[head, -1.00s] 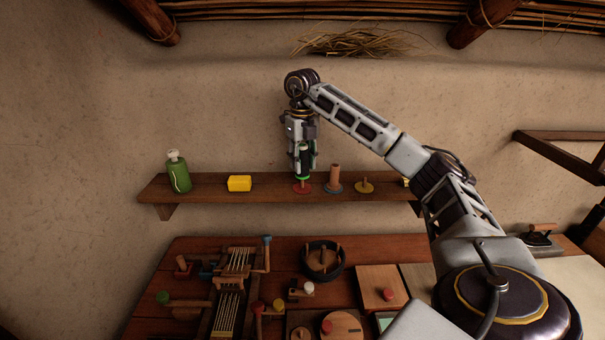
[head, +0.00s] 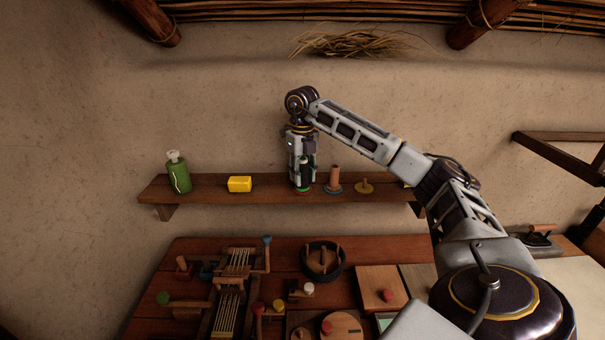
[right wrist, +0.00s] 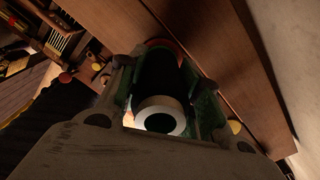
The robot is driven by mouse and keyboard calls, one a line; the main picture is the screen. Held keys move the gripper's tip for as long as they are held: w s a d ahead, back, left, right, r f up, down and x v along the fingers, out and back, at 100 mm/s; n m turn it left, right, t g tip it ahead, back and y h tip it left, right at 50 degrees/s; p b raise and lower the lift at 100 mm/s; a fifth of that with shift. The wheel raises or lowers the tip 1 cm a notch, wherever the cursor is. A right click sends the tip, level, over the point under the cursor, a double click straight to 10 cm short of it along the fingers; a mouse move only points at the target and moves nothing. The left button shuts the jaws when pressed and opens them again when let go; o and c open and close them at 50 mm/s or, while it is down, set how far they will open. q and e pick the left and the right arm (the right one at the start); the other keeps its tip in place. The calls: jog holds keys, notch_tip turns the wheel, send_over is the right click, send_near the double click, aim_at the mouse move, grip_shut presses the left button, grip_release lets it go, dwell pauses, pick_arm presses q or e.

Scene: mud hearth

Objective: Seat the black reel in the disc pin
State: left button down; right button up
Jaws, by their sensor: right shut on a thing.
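My right gripper (head: 302,180) is shut on the black reel (head: 303,172) and holds it upright over the shelf. The reel's lower end, with a green rim, is down at the red disc (head: 302,193); I cannot tell whether it touches or how far it sits over any pin there. In the right wrist view the reel (right wrist: 158,78) is between the fingers, its pale ring-shaped end toward the camera and the red disc's edge (right wrist: 163,42) beyond it. The reel hides the middle of the disc. My left gripper is not in view.
On the wooden shelf (head: 210,188), a blue-grey disc with a brownish cylinder (head: 335,175) stands close right, then a yellow disc with a peg (head: 364,186). A cluttered table (head: 200,255) lies below.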

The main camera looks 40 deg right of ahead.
aim_at(302, 164)
jog(key=shift+f, duration=0.15)
jog(key=o, duration=1.1)
jog(key=shift+r, duration=3.2)
notch_tip(302, 164, up, 6)
jog(key=p, duration=0.3)
jog(key=shift+a+f, duration=0.1)
